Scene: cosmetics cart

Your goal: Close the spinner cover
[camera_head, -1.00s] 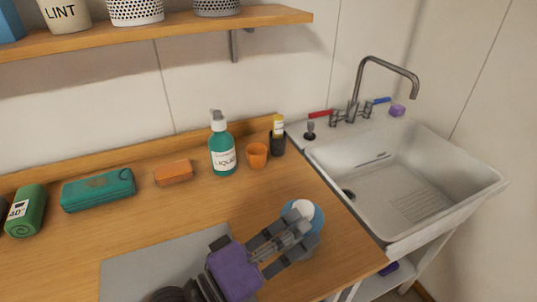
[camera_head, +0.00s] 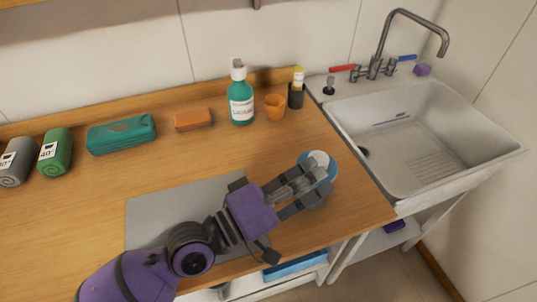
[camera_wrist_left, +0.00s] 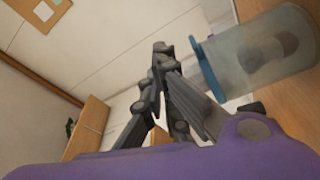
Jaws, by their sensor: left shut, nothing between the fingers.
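A round, translucent container with a blue rim (camera_head: 332,168), probably the spinner, stands at the right end of the wooden counter. A white round part shows at its top in the head view. The left wrist view shows its cloudy wall (camera_wrist_left: 275,50) and a dark shape inside. I cannot tell which part is the cover or whether it is closed. My left gripper (camera_head: 322,180) is shut and empty, over or beside the container and partly hiding it. In the left wrist view its fingers (camera_wrist_left: 162,52) are together, left of the container. My right gripper is not in view.
A grey panel (camera_head: 150,225) lies under my left arm. A green-blue bottle (camera_head: 241,103), orange cup (camera_head: 274,107), orange block (camera_head: 193,120), teal case (camera_head: 122,134) and rolled towels (camera_head: 56,152) line the counter's back. A white sink (camera_head: 440,125) adjoins on the right.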

